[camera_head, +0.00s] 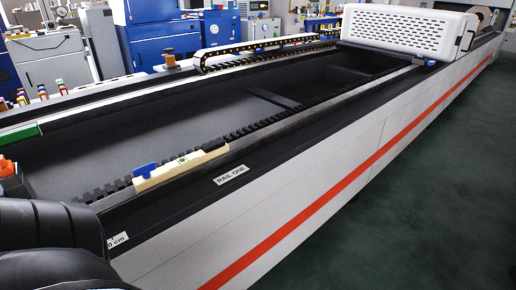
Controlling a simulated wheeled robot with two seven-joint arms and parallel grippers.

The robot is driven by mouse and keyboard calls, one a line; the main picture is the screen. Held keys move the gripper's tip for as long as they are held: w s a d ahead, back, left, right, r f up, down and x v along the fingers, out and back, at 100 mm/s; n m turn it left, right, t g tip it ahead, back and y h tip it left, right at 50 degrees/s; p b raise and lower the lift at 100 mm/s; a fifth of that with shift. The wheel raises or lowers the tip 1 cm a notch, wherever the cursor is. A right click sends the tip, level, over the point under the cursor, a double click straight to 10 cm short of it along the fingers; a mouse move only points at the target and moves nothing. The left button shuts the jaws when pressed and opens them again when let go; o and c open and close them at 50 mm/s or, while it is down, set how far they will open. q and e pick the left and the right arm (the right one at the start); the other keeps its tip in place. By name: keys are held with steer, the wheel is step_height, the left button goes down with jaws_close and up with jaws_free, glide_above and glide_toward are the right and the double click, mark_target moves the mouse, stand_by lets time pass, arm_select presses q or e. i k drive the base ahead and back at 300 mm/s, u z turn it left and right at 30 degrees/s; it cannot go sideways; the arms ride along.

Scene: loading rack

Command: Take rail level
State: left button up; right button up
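Neither gripper shows in the head view. Only rounded black links of my own arm fill the lower left corner, apart from the level in the picture.
The machine bed (300,190) runs from lower left to upper right, with a white perforated carriage (395,30) at its far end. A green bar (20,134) and an orange item (7,168) lie at the left edge. Dark floor (440,190) is clear at right.

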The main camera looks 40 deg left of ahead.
mark_target(209, 150)
steer(key=z, duration=0.15)
steer(key=i, duration=1.05)
steer(key=u, duration=1.9)
